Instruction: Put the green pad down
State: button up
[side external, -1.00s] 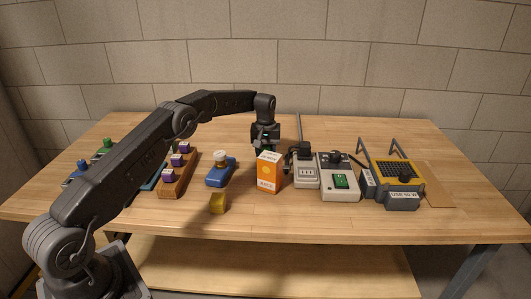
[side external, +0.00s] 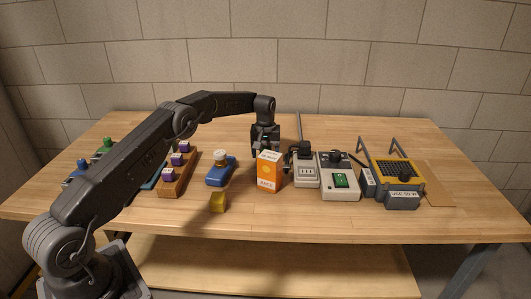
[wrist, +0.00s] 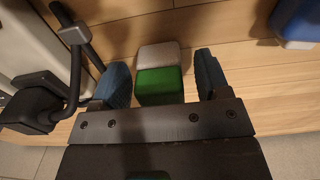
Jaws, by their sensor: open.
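The green pad (wrist: 160,86) shows in the wrist view as a small block between my gripper's two blue-padded fingers. A pale grey block (wrist: 159,55) lies right against its far side. My gripper (wrist: 161,78) is open, with a gap between the pad and each finger. In the side view my gripper (side external: 265,149) points down low over the table, behind the orange and white carton (side external: 269,172). The carton hides the fingertips' lower part and the pad there.
Right of my gripper stand a pale socket box (side external: 306,172) with a black plug and a box with a green switch (side external: 341,181). The table behind is clear.

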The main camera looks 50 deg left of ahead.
notch_tip(320, 180, up, 12)
jog(key=s+d+r+m+t, duration=0.1)
jog(key=s+d+r, duration=0.2)
jog(key=r, duration=0.3)
jog(key=s+d+r+m, duration=0.1)
jog(key=s+d+r, duration=0.1)
jog(key=d+r, duration=0.25)
jog(key=s+d+r+m+t, duration=0.1)
jog(key=s+d+r, duration=0.25)
jog(key=s, duration=0.25)
jog(key=s+d+r+m+t, duration=0.1)
jog(key=s+d+r+m, duration=0.1)
jog(key=s+r, duration=0.3)
jog(key=s+d+f+m+t, duration=0.1)
jog(key=s+d+f, duration=0.1)
jog(key=s, duration=0.6)
jog(key=s+d+f+m, duration=0.1)
jog(key=s+f, duration=0.3)
jog(key=s, duration=0.4)
jog(key=s+d+f+m+t, duration=0.1)
jog(key=s+d+f+m, duration=0.1)
jog(key=s, duration=0.6)
jog(key=shift+d+f+t, duration=0.3)
jog(key=shift+d+f, duration=0.2)
jog(key=shift+d, duration=0.5)
